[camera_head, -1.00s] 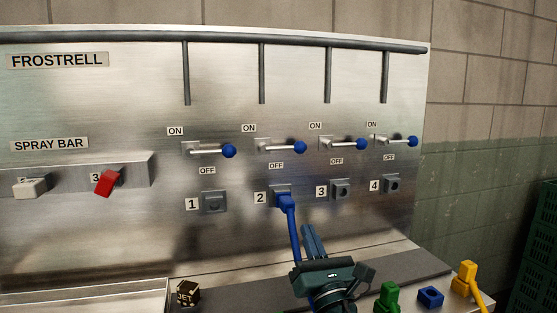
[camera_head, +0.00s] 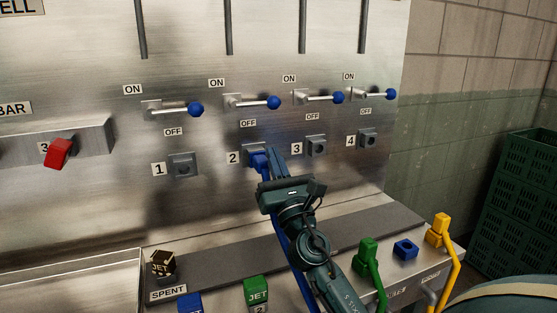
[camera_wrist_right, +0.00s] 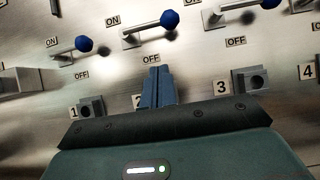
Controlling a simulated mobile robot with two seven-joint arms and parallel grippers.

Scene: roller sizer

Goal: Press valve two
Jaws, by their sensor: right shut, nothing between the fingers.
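Valve two is a lever (camera_head: 250,102) with a blue knob (camera_head: 274,103), above socket 2 on the metal panel. It sticks out to the right, between its ON and OFF labels. Its knob also shows in the right wrist view (camera_wrist_right: 170,19). A blue plug (camera_head: 256,159) on a blue hose sits at socket 2. My right gripper (camera_head: 273,155) is shut and empty, its fingers pointing at the panel beside the plug and below the lever. In the right wrist view its fingers (camera_wrist_right: 158,86) hide most of socket 2. My left gripper is not in view.
Similar levers stand beside it, valve one (camera_head: 175,110) and valve three (camera_head: 318,97). Socket 3 (camera_head: 316,146) is right of my gripper. Green (camera_head: 367,253) and yellow (camera_head: 438,230) plugs stand on the front ledge. Green crates stand far right.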

